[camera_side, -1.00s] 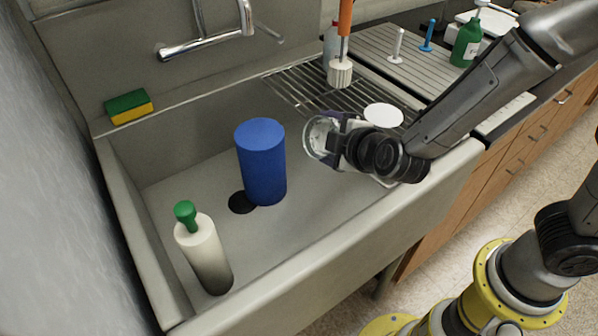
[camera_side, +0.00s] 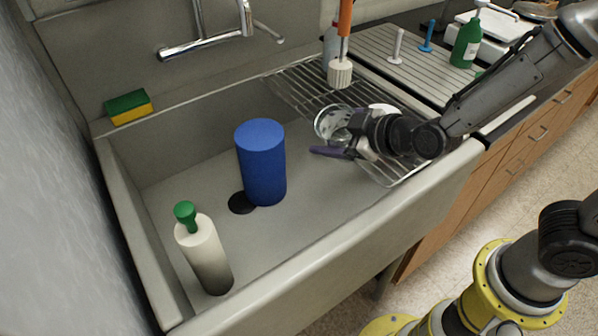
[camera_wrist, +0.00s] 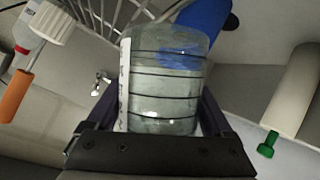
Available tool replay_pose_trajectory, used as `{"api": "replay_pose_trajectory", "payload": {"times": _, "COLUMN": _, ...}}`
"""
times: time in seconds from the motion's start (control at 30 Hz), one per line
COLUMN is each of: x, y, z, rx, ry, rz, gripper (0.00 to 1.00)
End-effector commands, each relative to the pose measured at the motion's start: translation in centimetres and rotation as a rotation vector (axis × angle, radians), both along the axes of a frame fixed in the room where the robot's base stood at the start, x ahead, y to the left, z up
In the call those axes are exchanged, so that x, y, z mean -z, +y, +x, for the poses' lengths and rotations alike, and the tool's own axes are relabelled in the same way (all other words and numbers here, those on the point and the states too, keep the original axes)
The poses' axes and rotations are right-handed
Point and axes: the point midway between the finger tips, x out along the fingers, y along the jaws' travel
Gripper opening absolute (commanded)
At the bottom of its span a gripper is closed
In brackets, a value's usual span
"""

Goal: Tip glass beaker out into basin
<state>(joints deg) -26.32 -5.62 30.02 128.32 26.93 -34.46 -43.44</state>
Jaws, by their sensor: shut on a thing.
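The clear glass beaker (camera_side: 331,121) is held by my gripper (camera_side: 343,136) above the wire rack, at the right side of the basin (camera_side: 310,219). Its round end faces left and up in the side view, so it looks tilted. In the wrist view the beaker (camera_wrist: 165,95) stands between both fingers, with dark bands around it and a white strip on its left. My gripper is shut on it. I cannot tell what is inside it; the blue showing through the glass may be the cylinder behind.
A blue cylinder (camera_side: 262,165) stands in the basin beside the dark drain (camera_side: 241,203). A white bottle with a green top (camera_side: 204,255) stands front left. The wire rack (camera_side: 296,92) holds a brush (camera_side: 340,73) nearby. A faucet (camera_side: 205,43) overhangs the back. The basin's front right floor is clear.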

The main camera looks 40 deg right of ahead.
Motion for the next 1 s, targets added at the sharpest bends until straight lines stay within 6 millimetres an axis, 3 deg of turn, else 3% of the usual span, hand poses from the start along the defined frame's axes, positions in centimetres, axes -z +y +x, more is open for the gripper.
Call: {"api": "replay_pose_trajectory", "payload": {"times": 1.0, "x": -0.7, "y": -2.6, "z": 0.0, "rx": 0.001, "ry": -0.002, "rz": 0.438, "gripper": 0.26}}
